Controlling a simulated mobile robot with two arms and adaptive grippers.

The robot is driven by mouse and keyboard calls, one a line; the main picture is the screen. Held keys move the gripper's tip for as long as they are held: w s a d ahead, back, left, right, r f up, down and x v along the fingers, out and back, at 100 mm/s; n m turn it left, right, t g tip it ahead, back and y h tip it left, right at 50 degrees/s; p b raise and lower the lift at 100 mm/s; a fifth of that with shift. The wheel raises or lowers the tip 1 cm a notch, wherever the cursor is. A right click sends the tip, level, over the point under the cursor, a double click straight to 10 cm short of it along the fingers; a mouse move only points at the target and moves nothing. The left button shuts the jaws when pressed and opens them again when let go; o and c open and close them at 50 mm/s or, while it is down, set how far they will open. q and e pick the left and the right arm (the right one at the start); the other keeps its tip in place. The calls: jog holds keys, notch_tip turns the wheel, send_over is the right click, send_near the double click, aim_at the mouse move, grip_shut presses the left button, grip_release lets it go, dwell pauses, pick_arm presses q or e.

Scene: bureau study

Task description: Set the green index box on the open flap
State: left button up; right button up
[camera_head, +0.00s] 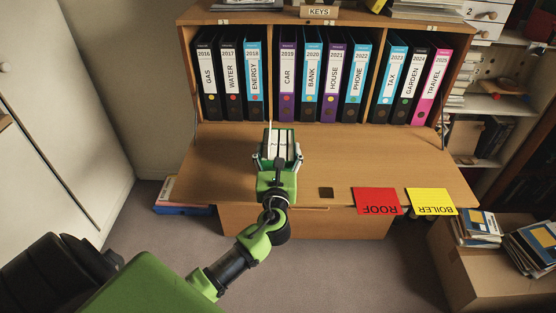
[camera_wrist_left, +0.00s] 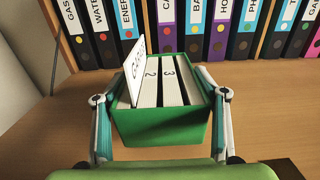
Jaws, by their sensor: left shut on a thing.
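The green index box (camera_head: 266,141) holds white cards and is over the left-middle part of the open wooden flap (camera_head: 218,155). My left gripper (camera_head: 280,153) is shut on it, with one finger at each side. In the left wrist view, the box's green front wall (camera_wrist_left: 160,130) faces me, and white dividers marked 2 and 3 stand inside beside a tilted card. The box looks upright. I cannot tell whether its bottom touches the flap. My right gripper is not in view.
Several labelled binders (camera_head: 321,80) stand in the bureau behind the flap. The flap is clear on both sides of the box.

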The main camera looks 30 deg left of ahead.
pick_arm(q)
jog(key=shift+f, duration=1.3)
jog(key=shift+f+b, duration=0.2)
jog(key=shift+b, duration=0.1)
jog(key=o, duration=1.6)
jog(key=shift+s, duration=0.1)
